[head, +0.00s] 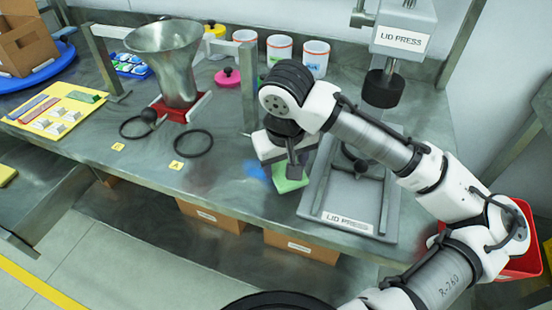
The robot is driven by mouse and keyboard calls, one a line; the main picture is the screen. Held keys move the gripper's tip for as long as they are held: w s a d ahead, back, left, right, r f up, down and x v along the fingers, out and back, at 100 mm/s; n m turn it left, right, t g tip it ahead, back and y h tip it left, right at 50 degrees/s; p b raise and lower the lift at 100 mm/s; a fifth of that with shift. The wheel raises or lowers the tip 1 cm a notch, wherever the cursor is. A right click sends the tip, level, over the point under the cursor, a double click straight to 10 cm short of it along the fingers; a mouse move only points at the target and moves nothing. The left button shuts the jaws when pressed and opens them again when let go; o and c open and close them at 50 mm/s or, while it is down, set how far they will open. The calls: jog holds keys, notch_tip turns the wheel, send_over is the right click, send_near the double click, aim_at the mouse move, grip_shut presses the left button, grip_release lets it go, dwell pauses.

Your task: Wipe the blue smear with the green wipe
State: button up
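The green wipe (290,184) lies at bench height, left of the lid press base, with my gripper right over it. My gripper (294,172) points down, and its dark finger overlaps the top of the wipe. The second finger is hidden, so I cannot tell whether the fingers are closed on the wipe. The blue smear (256,171) is on the grey bench just left of the wipe. Part of the smear may be hidden by my gripper.
The lid press (356,190) stands close on the right. A steel funnel (170,60) on a red base, black rings (193,144) and yellow tags (177,166) are left. White cups (315,58) stand behind. The bench front left of the smear is mostly clear.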

aim_at(283, 172)
jog(key=f, duration=0.3)
jog(key=shift+s+a+y, duration=0.2)
jog(key=shift+s+y, duration=0.1)
jog(key=shift+y, duration=0.1)
jog(key=shift+g, duration=0.3)
jog(key=r+p, duration=0.4)
jog(key=shift+w+d+r, duration=0.1)
jog(key=shift+d+r, duration=0.05)
jog(key=shift+d, duration=0.25)
jog(key=shift+w+r+p, duration=0.2)
jog(key=shift+r+p, duration=0.4)
jog(key=shift+p, duration=0.3)
jog(key=shift+r, duration=0.1)
jog(key=shift+r+p, duration=0.2)
jog(key=shift+p, duration=0.1)
notch_tip(283, 172, up, 3)
jog(key=p, duration=0.3)
jog(key=shift+w, duration=0.15)
jog(key=shift+f, duration=0.1)
